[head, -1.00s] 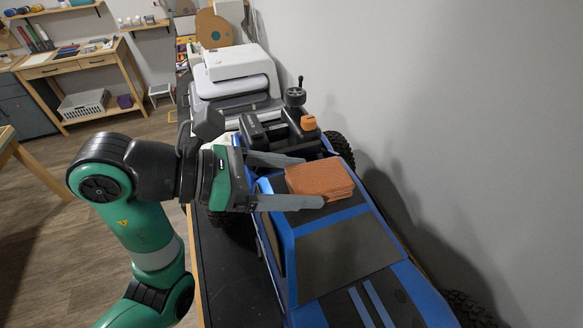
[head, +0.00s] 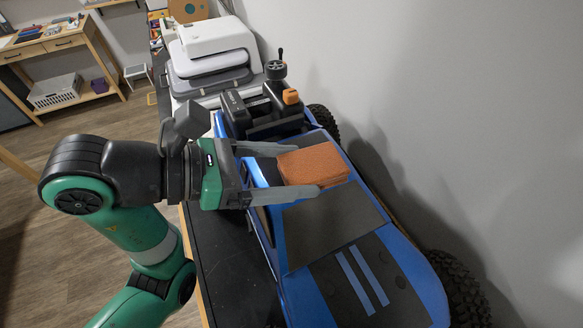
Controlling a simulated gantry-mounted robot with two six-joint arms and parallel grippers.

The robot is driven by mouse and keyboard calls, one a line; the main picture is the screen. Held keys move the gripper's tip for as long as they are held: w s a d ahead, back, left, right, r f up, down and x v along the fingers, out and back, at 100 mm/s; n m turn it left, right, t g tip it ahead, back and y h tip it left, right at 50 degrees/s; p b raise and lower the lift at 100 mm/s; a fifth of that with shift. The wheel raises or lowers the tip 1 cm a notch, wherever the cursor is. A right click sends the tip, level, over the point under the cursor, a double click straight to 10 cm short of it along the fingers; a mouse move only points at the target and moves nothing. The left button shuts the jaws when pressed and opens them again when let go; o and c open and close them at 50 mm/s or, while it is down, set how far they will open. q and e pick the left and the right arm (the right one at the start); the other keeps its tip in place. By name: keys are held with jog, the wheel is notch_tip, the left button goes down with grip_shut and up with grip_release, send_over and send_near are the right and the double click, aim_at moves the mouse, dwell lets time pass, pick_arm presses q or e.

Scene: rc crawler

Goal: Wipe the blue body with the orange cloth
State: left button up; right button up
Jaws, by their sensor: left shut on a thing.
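The blue body (head: 427,282) belongs to a large toy crawler with dark panels and two blue hood stripes, standing on a dark bench along the wall. The orange cloth (head: 313,165) is a folded pad over the crawler's roof. My left gripper (head: 320,170) reaches in from the left and is shut on the orange cloth, with one finger on its far side and one on its near side. Whether the cloth's underside touches the roof is hard to tell. My right gripper is not in view.
The dark bench top (head: 232,265) shows as a strip left of the crawler. Behind the crawler are a black controller (head: 270,105) with an orange part and a white printer (head: 215,45). The grey wall (head: 480,130) is close on the right.

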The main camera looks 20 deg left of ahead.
pick_arm(q)
jog(key=shift+w+a, duration=1.15)
jog(key=shift+a, duration=0.25)
jog(key=shift+w+a, duration=1.1)
jog(key=shift+a, duration=0.25)
jog(key=shift+r+p, duration=0.3)
jog(key=shift+r, duration=2.75)
jog(key=shift+r, duration=1.5)
